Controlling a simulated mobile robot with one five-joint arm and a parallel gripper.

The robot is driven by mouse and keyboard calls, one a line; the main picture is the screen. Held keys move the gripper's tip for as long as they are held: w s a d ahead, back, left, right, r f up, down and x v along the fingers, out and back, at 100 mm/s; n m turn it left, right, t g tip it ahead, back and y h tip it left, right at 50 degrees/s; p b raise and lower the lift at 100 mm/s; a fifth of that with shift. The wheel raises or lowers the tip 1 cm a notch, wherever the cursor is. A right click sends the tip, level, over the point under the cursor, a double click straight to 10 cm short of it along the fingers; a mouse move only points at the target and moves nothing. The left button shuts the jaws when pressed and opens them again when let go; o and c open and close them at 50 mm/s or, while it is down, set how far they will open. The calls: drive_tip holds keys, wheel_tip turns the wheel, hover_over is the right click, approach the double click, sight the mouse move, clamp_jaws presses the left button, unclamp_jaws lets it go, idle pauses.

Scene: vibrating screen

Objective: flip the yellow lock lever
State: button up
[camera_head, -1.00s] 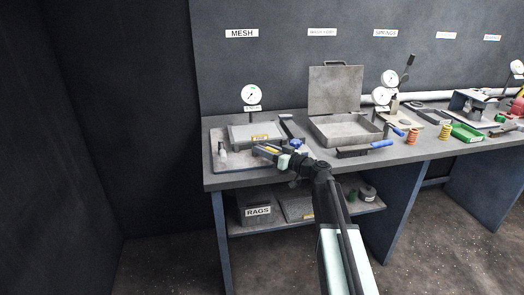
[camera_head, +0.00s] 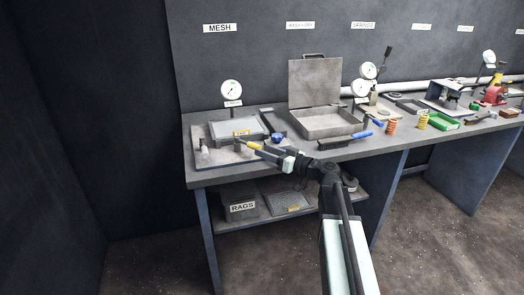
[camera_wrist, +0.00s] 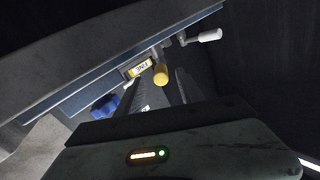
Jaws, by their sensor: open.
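The yellow lock lever (camera_head: 255,146) stands out at the front of the grey screen box under the MESH sign. In the wrist view its round yellow end (camera_wrist: 161,74) shows just beyond my fingertips, in line with the space between them. My gripper (camera_head: 264,150) is open and points at the lever from the right. I cannot tell whether a finger touches the lever.
A blue knob (camera_head: 277,139) is just behind my gripper. A white-ended handle (camera_wrist: 210,35) stands beyond the lever. A dial gauge (camera_head: 231,89) is behind the box. An open metal case (camera_head: 318,126) and a blue-handled brush (camera_head: 345,140) lie to the right. The bench front edge runs below my arm.

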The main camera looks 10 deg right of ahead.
sight(247, 144)
drive_tip(key=x, duration=0.4)
drive_tip(key=shift+w+a+r, duration=0.1)
drive_tip(key=shift+r, duration=0.05)
idle(0.4)
clamp_jaws()
idle(1.3)
